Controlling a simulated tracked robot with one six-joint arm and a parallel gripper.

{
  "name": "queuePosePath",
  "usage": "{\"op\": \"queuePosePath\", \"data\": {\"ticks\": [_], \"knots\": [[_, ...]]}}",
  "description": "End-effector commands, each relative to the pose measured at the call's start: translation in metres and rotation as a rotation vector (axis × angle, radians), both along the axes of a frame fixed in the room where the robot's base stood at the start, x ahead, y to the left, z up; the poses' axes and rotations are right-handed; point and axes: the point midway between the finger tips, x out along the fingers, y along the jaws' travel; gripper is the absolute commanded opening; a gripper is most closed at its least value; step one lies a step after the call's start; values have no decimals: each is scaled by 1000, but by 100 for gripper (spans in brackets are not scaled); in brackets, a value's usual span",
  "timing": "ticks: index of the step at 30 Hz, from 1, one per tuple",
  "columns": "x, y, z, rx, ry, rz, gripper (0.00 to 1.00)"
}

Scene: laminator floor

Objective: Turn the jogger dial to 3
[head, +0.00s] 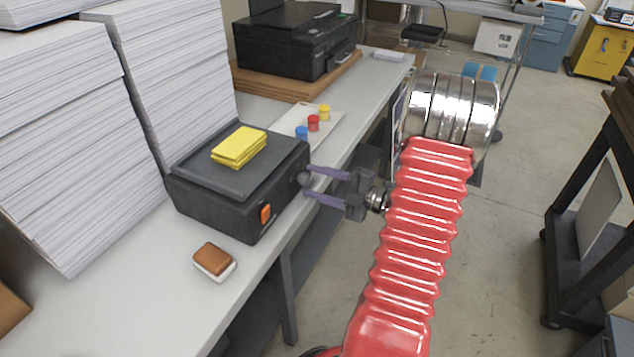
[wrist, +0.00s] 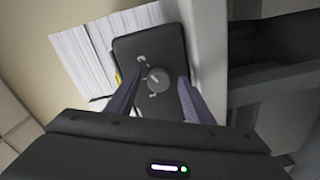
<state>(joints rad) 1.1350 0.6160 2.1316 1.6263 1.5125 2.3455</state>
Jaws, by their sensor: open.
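The jogger (head: 215,200) is a black box with a sloped top on the grey bench. Its dial (head: 304,179) is a small dark knob on the side facing my arm. My gripper (head: 310,182) is open, with one purple finger on each side of the dial and a gap showing around it. In the wrist view the dial (wrist: 158,80) is a round dark knob between the fingertips (wrist: 157,82), with small pale marks around it on the jogger's dark face (wrist: 150,45). The marks are too small to read, so I cannot tell the setting.
Yellow pads (head: 239,147) lie on the jogger, and an orange switch (head: 265,214) is on its side. Tall paper stacks (head: 170,70) stand behind. A brown-and-white block (head: 214,261) lies in front. A board with coloured knobs (head: 313,123) and a black printer (head: 295,40) are farther back.

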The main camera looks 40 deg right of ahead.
Motion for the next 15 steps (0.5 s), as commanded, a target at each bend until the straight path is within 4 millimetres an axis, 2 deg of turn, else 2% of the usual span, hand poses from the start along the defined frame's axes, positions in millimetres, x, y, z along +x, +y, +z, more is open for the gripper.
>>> {"op": "queuePosePath", "data": {"ticks": [5,15], "knots": [[-12,-5,0,0,0,-2,48],[-58,-23,1,0,0,-4,48]]}}
